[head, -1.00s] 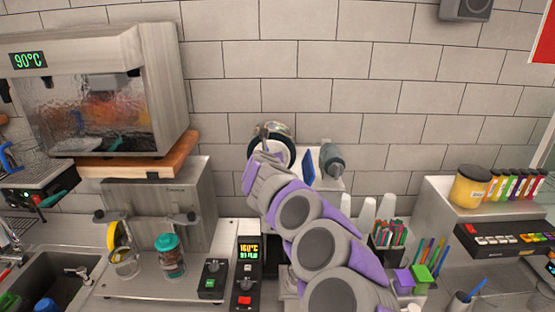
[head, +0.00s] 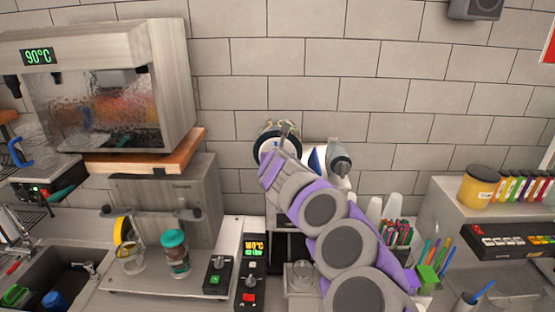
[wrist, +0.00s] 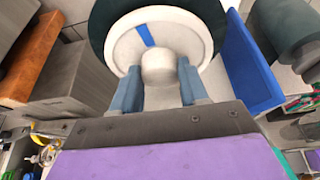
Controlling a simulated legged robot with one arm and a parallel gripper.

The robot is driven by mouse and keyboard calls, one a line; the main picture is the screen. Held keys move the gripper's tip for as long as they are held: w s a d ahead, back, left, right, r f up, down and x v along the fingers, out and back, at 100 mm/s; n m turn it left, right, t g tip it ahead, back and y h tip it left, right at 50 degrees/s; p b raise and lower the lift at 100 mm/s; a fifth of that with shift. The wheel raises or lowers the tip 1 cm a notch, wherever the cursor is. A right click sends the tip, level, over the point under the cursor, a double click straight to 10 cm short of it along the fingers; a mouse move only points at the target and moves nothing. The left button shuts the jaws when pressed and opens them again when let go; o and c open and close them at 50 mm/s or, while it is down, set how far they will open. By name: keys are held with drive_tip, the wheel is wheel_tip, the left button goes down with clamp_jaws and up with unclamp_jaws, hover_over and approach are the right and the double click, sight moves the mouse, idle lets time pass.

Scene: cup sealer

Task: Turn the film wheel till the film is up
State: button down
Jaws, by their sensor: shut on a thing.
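The film wheel (wrist: 120,45) is a white disc with a dark green rim, a blue mark above its middle and a round central knob (wrist: 158,65). My gripper (wrist: 160,82) is shut on that knob, one finger on each side. In the head view the wheel (head: 268,150) sits at the top of the cup sealer, at the end of a patterned film roll (head: 276,127). My arm hides most of the sealer's front, and I cannot see the film's lower run.
A grey-green roller (head: 340,160) and a blue plate (wrist: 252,65) stand close to the right of my gripper. A control box with a lit display (head: 253,250), white cups (head: 392,207) and a straw holder (head: 398,232) are near my arm. A wooden shelf (head: 160,155) is to the left.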

drive_tip(key=c, duration=1)
unclamp_jaws()
drive_tip(key=shift+s+f, duration=0.1)
drive_tip(key=shift+f, duration=0.5)
drive_tip(key=shift+o, duration=0.8)
drive_tip(key=shift+a, duration=0.1)
drive_tip(key=shift+o, duration=1.3)
drive_tip(key=shift+a+r, duration=0.1)
drive_tip(key=shift+r, duration=0.15)
drive_tip(key=shift+w+r, duration=0.1)
drive_tip(key=shift+w, duration=0.1)
drive_tip(key=shift+s+r, duration=0.1)
drive_tip(key=b+v, duration=0.5)
drive_tip(key=v, duration=1.2)
